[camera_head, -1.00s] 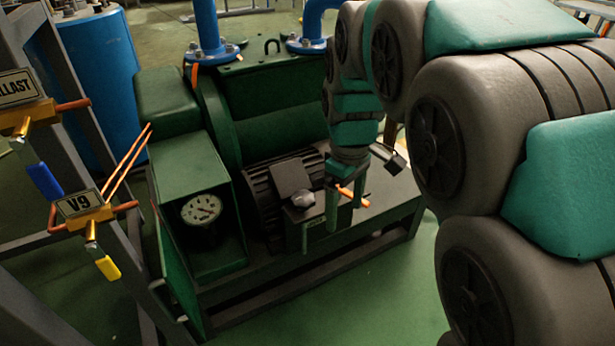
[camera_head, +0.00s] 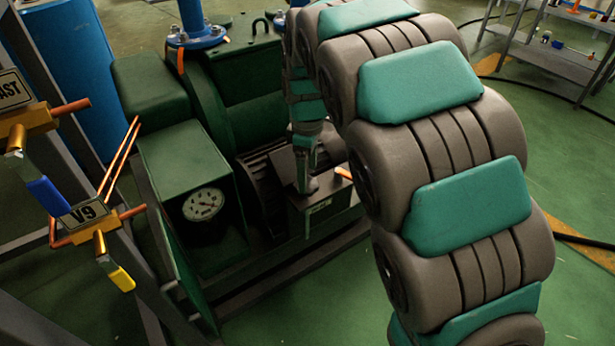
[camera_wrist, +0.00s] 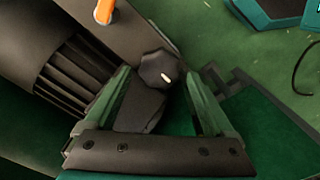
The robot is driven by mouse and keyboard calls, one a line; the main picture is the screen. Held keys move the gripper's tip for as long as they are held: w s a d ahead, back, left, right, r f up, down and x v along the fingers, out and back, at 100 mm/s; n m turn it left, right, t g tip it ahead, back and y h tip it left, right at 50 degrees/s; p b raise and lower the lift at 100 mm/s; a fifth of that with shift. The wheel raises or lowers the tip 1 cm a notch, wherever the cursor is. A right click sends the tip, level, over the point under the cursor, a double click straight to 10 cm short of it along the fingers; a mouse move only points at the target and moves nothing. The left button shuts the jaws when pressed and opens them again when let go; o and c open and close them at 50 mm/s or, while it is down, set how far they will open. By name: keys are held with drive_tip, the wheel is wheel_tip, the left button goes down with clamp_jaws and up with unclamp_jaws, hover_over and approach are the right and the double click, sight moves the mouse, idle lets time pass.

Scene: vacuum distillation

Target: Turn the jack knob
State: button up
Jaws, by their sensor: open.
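A dark faceted knob (camera_wrist: 158,69) with a short white mark sits on the grey box (camera_head: 318,214) at the side of the ribbed motor. In the head view the knob (camera_head: 304,187) is small and partly covered by my gripper (camera_head: 305,168), which points down over it from above. In the wrist view the two green fingers of my gripper (camera_wrist: 159,84) are spread, with the knob between and slightly beyond the fingertips. I cannot tell whether either finger touches it.
The green pump housing (camera_head: 185,160) with a round gauge (camera_head: 203,203) stands left of the box. An orange part (camera_head: 343,173) sticks out close to the gripper. The V9 valve (camera_head: 100,240) is at the left.

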drive_tip(key=shift+f, duration=1.35)
drive_tip(key=shift+c, duration=0.4)
drive_tip(key=c, duration=1)
